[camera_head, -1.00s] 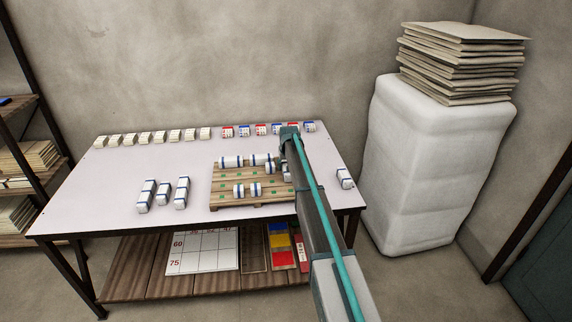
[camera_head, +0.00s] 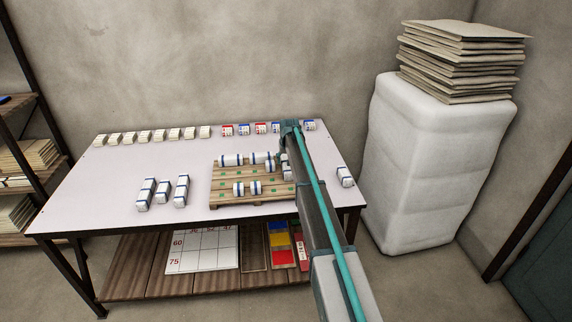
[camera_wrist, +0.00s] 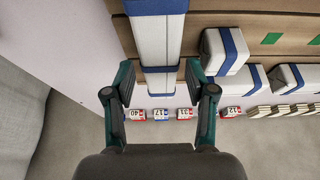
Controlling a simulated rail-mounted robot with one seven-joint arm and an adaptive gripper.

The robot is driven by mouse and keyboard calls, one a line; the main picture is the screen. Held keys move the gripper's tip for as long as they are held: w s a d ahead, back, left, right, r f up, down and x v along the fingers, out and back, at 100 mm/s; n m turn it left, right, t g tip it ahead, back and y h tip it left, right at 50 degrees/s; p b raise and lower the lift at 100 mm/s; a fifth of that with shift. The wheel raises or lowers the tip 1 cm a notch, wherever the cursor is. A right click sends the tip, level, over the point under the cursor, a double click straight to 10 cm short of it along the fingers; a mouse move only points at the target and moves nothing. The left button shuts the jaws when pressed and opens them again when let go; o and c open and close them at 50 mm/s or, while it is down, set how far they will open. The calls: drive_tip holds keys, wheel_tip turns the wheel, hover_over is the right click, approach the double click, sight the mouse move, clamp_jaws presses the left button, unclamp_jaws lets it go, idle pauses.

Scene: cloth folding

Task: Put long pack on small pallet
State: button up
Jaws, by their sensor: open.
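My gripper (camera_wrist: 160,78) is open in the wrist view, with one finger on each side of a long white pack (camera_wrist: 158,38) with blue bands. This pack lies over the brown slats of the small pallet (camera_wrist: 268,22). I cannot tell whether the fingers touch it. In the head view the pallet (camera_head: 225,201) stands on the table and carries several other white packs with blue bands.
Cream small boxes (camera_head: 160,137) and red and blue labelled boxes (camera_head: 243,129) line the back edge of the table (camera_head: 105,190). A white wrapped block (camera_head: 430,165) topped with flat sheets (camera_head: 460,65) stands right. The table's left middle is clear.

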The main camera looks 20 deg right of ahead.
drive_tip(key=b+v, duration=0.1)
drive_tip(key=v, duration=0.7)
drive_tip(key=shift+s+r, duration=0.2)
drive_tip(key=shift+r, duration=0.15)
